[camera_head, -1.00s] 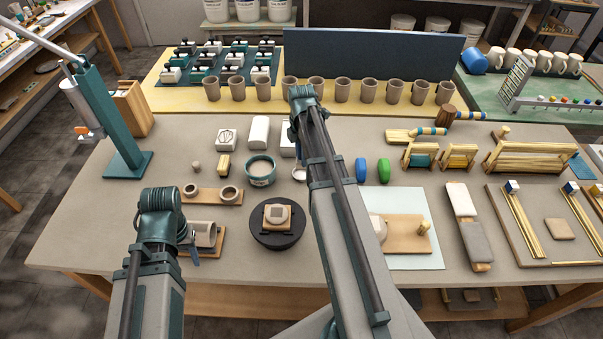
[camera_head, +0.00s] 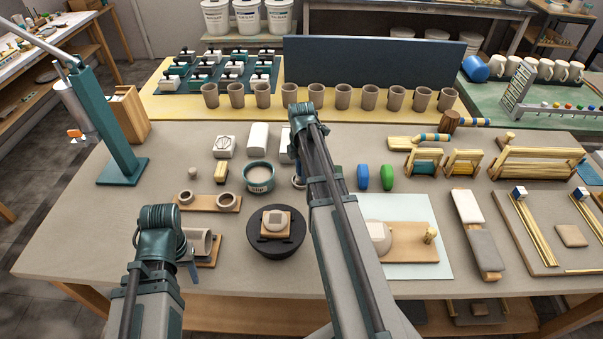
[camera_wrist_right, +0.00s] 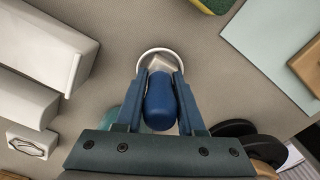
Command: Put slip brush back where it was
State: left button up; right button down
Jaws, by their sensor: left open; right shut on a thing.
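In the right wrist view my right gripper (camera_wrist_right: 160,82) is shut on the slip brush, whose thick blue handle (camera_wrist_right: 160,103) shows between the fingers. The brush's pale end points into or over a small white ring-shaped rim (camera_wrist_right: 141,63); I cannot tell whether they touch. In the head view the right arm hides most of this gripper and the brush.
A dark turntable (camera_head: 285,246) with a small tile piece stands in front of the bowl. White blocks (camera_head: 258,137) stand behind it. A blue (camera_head: 363,177) and a green (camera_head: 387,178) oval piece lie to the right. A row of brown cups (camera_head: 343,97) lines the back.

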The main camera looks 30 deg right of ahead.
pick_arm(q)
jog(key=shift+f, duration=0.1)
pick_arm(e)
jog(key=c, duration=0.5)
grip_release()
jog(key=shift+f, duration=0.15)
notch_tip(320, 180, up, 12)
jog(key=p, duration=1.2)
jog(key=shift+r, duration=0.25)
pick_arm(q)
notch_tip(320, 180, up, 12)
pick_arm(e)
jog(key=shift+a+f, duration=0.1)
jog(key=s+a+m, duration=0.4)
jog(key=s+a, duration=0.1)
jog(key=a, duration=0.5)
jog(key=s+a+m, duration=0.5)
jog(key=s+a, duration=0.1)
jog(key=a, duration=0.4)
jog(key=s+a+m+h, duration=0.1)
jog(key=s+a+m, duration=0.3)
jog(key=a, duration=0.6)
jog(key=shift+s+a, duration=0.15)
jog(key=shift+s, duration=0.6)
